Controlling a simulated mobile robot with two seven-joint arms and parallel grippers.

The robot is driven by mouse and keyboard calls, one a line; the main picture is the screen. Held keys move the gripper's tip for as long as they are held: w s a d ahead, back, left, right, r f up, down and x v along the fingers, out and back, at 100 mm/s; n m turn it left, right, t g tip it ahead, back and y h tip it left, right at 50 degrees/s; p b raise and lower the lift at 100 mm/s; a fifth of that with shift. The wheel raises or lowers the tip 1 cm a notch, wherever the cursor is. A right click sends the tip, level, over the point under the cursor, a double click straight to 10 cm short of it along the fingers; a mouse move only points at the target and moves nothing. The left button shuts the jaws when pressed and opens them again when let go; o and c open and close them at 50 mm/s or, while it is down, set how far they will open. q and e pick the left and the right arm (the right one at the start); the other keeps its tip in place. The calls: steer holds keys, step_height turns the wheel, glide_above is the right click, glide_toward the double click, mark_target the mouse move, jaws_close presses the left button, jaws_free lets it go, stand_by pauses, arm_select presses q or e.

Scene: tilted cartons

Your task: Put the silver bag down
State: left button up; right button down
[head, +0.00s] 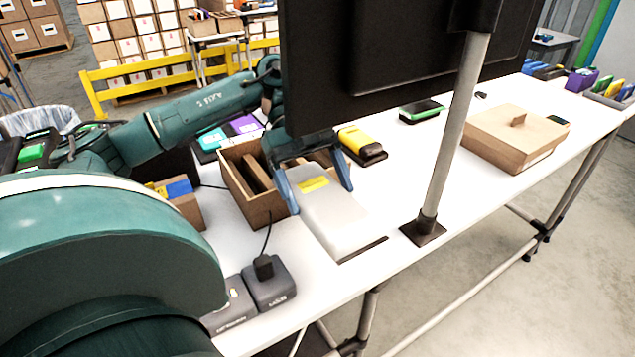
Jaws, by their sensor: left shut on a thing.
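The silver bag (345,222) is a flat, pale grey pack with a yellow label, near the middle of the head view. My left gripper (316,188) reaches over its far end, with one blue finger at each side, shut on it. The bag lies low over the white table (375,195), just right of an open brown carton (262,208). I cannot tell whether its underside touches the table. A dark strip shows along its near edge. The black monitor hides part of my left gripper. My right gripper is not in view.
A black monitor (400,60) on a grey pole (452,140) stands close to the bag's right. A yellow-and-black item (360,144) lies behind it. Dark chargers (268,284) sit at the front left. A closed carton (512,140) stands right. Table between pole and carton is clear.

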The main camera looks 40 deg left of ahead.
arm_select(q)
steer(key=shift+f, duration=0.4)
steer(key=o, duration=1)
steer(key=shift+c, duration=0.2)
steer(key=shift+r, duration=0.1)
steer(key=shift+r, duration=0.35)
steer(key=p+v, duration=0.1)
steer(key=v, duration=1)
steer(key=shift+r+p, duration=0.25)
steer(key=shift+p, duration=0.1)
steer(key=shift+w+a+r, duration=0.1)
steer(key=shift+a+r, duration=0.15)
steer(key=shift+a, duration=0.1)
